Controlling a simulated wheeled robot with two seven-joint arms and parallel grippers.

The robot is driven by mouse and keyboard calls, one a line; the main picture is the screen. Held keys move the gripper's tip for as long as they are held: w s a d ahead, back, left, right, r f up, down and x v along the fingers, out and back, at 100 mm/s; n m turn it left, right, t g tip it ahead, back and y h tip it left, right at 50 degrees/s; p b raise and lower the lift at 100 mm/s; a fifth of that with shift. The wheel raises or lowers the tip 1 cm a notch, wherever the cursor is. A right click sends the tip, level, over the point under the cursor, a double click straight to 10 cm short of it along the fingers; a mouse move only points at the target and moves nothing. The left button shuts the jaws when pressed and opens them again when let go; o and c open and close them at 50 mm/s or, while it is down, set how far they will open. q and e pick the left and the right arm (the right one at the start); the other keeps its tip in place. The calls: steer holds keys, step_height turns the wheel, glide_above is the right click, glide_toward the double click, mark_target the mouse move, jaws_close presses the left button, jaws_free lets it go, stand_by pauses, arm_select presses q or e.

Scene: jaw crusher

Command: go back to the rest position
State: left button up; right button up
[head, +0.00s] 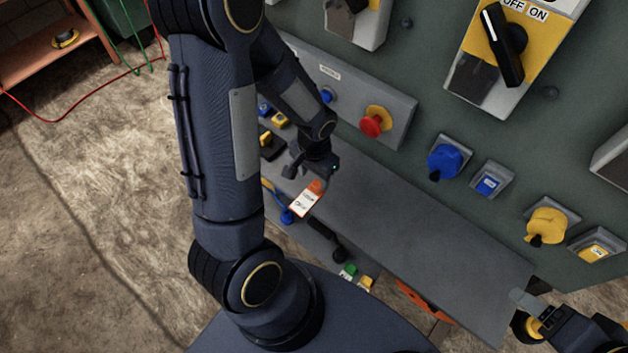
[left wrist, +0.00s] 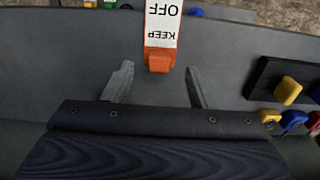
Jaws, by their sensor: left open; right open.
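My left gripper (left wrist: 160,85) is open above the grey shelf (head: 400,230). In the left wrist view an orange and white tag (left wrist: 162,35) reading "KEEP OFF" lies on the shelf just beyond and between its fingertips, apart from them. In the head view my left gripper (head: 302,172) is at the shelf's left part, and the tag (head: 308,198) lies close beside it. My right gripper (head: 535,310) is at the lower right, by the shelf's right end, with its fingers partly cut off from clear view. Nothing shows between its fingers.
The green panel (head: 420,75) rises behind the shelf with a red button (head: 372,124), blue knob (head: 444,160), yellow knob (head: 547,226) and OFF/ON switch (head: 503,45). A black holder (left wrist: 275,85) with coloured padlocks is near my left gripper. The floor at left (head: 110,200) is mostly clear.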

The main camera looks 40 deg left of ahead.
arm_select(q)
steer(key=shift+r, duration=1.4)
steer(key=shift+r, duration=0.45)
steer(key=s+d+r+n+t+h, duration=0.1)
steer(key=s+d+r+t+h, duration=0.1)
steer(key=s+r, duration=0.3)
steer(key=s+d+r+n+t+h, duration=0.1)
steer(key=s+d+r+t, duration=0.2)
steer(key=r, duration=0.9)
steer(key=s+d, duration=0.1)
steer(key=s, duration=0.2)
steer(key=shift+s+n+t+h, duration=0.2)
steer(key=shift+n+t+h, duration=0.1)
steer(key=shift+h, duration=0.1)
